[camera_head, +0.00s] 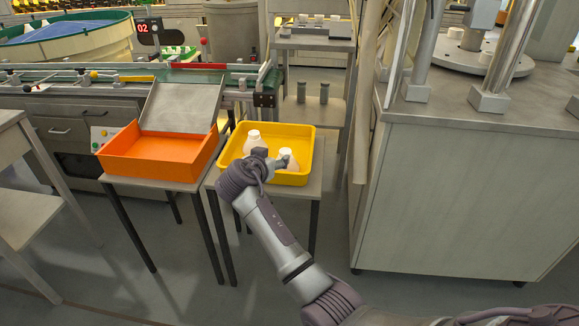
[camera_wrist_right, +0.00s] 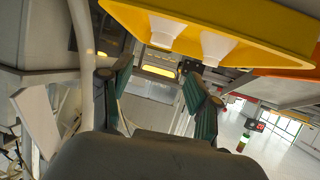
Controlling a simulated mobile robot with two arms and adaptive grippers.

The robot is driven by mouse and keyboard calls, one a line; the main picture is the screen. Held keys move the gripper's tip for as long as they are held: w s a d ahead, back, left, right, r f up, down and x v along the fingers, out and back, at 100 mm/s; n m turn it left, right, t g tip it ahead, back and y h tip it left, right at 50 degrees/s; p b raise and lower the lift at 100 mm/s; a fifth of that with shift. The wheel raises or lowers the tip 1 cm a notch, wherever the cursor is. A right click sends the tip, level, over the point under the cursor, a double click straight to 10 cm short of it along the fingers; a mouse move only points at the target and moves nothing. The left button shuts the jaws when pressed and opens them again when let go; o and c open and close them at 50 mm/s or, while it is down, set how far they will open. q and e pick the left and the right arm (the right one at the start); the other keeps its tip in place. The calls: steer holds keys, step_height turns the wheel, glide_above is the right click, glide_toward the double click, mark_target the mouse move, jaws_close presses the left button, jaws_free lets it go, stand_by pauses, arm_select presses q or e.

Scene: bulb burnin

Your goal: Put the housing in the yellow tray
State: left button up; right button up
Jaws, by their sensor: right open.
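The yellow tray (camera_head: 306,134) stands on a small grey table in the head view. Two white, cone-like housings are in it: one housing (camera_head: 254,139) toward the back left, the other housing (camera_head: 288,157) toward the front right. My right gripper (camera_head: 272,158) is over the front part of the tray, beside the housings, and partly covers them. In the right wrist view the tray (camera_wrist_right: 268,22) and both housings (camera_wrist_right: 166,27) show at the top, outside the fingers. The right gripper (camera_wrist_right: 160,85) is open there, with nothing between its fingers. My left gripper is not in view.
An orange bin (camera_head: 152,166) with a raised grey panel (camera_head: 181,107) stands just left of the tray. A large grey cabinet (camera_head: 450,200) is to the right. A conveyor (camera_head: 60,86) runs behind at left. A shelf (camera_head: 312,110) stands behind the tray.

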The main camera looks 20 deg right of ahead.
steer(key=s+f+n+g+y, duration=0.3)
steer(key=s+f+n+y, duration=0.1)
steer(key=s+f, duration=1.25)
steer(key=s+a+f+n+g+y, duration=0.2)
steer(key=s+f+n, duration=0.1)
steer(key=s, duration=0.9)
steer(key=s+a+f+n+g+y, duration=0.1)
steer(key=s+a+f+n+y, duration=0.2)
steer(key=s, duration=1)
step_height(320, 180, down, 2)
steer(key=shift+a+f+n+g, duration=0.15)
steer(key=shift+n+g, duration=0.15)
steer(key=shift+g, duration=0.1)
